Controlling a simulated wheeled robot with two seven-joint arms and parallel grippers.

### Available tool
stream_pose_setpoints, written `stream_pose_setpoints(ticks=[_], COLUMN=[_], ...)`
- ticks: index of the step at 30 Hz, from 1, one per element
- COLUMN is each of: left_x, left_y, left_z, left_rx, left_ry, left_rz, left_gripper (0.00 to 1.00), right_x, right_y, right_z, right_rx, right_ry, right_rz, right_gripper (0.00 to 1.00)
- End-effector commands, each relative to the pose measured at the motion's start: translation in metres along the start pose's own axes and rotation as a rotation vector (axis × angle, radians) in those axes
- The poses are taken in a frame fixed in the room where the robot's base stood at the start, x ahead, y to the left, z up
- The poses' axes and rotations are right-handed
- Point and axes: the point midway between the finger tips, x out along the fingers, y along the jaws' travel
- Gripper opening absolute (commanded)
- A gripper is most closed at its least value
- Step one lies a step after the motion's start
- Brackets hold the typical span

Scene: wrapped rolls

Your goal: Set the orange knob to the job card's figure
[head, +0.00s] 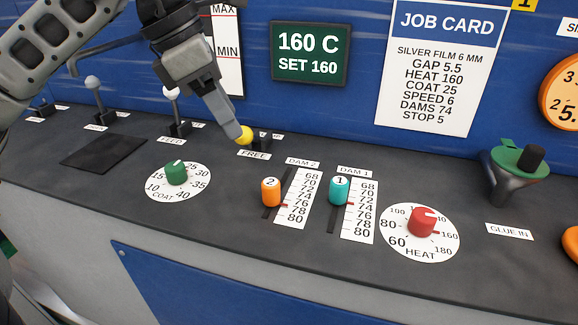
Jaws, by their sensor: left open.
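An orange rounded part (571,244), possibly the orange knob, is cut off by the right edge of the head view; its setting is hidden. The job card (440,65) on the blue wall reads gap 5.5, heat 160, coat 25, speed 6, dams 74, stop 5. An orange-rimmed dial (546,100) is also cut off at the right; its digits show only in part. My left gripper (236,130) is open, pointing down at the yellow ball (244,136) of a lever by the FREE label; I cannot tell whether they touch. My right gripper is out of view.
A green display (310,54) reads 160 C. Console space before the funnel is clear.

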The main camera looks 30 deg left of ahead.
Motion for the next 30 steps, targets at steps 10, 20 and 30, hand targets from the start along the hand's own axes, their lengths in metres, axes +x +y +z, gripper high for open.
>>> stream_pose_setpoints(ticks=[10, 20, 30], left_x=[0.054, 0.123, 0.157], left_y=[-0.001, -0.001, 0.0], left_z=[-0.002, -0.001, 0.0], left_rx=[0.0, 0.001, 0.001], left_ry=[0.006, 0.003, 0.0], left_rz=[-0.003, -0.004, -0.001], left_gripper=[0.5, 0.5, 0.5], right_x=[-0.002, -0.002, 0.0], right_y=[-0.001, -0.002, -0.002], right_z=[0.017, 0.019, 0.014], right_rx=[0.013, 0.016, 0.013], right_ry=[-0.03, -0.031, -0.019], right_rz=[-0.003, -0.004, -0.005], right_gripper=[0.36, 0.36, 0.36])
